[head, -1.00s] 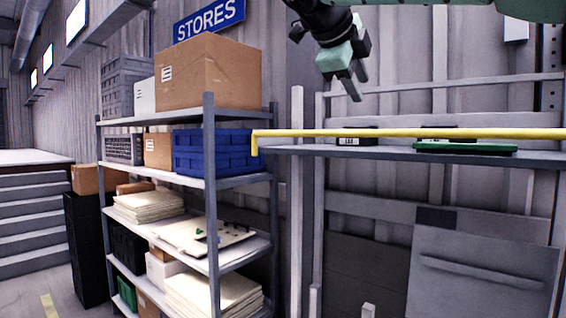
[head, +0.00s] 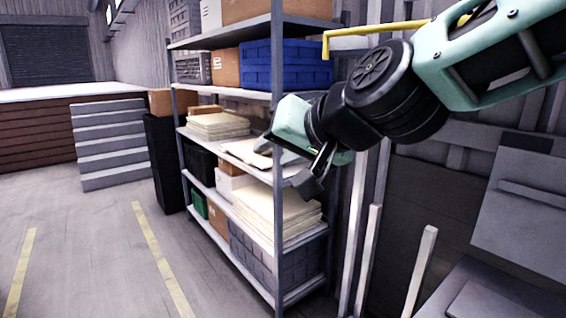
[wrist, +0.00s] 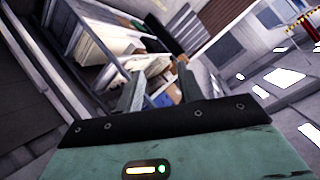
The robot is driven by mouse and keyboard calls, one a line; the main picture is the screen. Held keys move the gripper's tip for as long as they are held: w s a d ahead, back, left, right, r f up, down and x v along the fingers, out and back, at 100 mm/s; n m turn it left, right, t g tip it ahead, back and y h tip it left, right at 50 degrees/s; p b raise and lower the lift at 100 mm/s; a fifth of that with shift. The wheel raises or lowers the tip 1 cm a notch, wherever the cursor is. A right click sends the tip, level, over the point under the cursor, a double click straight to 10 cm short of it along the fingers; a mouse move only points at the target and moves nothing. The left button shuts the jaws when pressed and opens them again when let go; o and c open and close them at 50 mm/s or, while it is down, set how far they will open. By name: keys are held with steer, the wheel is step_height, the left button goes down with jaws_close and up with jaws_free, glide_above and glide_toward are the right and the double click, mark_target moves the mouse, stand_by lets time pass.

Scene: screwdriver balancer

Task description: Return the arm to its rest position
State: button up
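My gripper (head: 300,172) hangs at the end of my mint and black arm, which reaches in from the upper right of the head view. It is in front of the right end of the grey shelf unit (head: 279,130) and covers part of it. I cannot tell how far it is from the shelves. In the wrist view my gripper (wrist: 160,75) shows two fingers standing apart, with nothing held between them.
The shelves hold a blue crate (head: 285,65), cardboard boxes and stacked sheets (head: 218,125). A yellow rail (head: 365,29) runs behind my arm. Pale posts (head: 421,270) stand at the lower right. Open floor (head: 90,260) with yellow stripes lies to the left, before grey steps (head: 108,140).

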steer(key=s+d+f+n+g+h+b, duration=0.1)
steer(key=s+d+f+n+g, duration=0.15)
steer(key=s+f, duration=0.45)
steer(key=s+d+f+n+g+h+b, duration=0.1)
steer(key=s+d+f+n+g, duration=0.15)
steer(key=s+f, duration=0.4)
steer(key=s+d+f+n+g+h, duration=0.2)
steer(key=s+d+f+g+h, duration=0.2)
steer(key=s+d+f, duration=0.5)
steer(key=shift+d+f+g+h+b, duration=0.3)
steer(key=shift+d+f+h+b, duration=0.15)
steer(key=shift+f, duration=0.3)
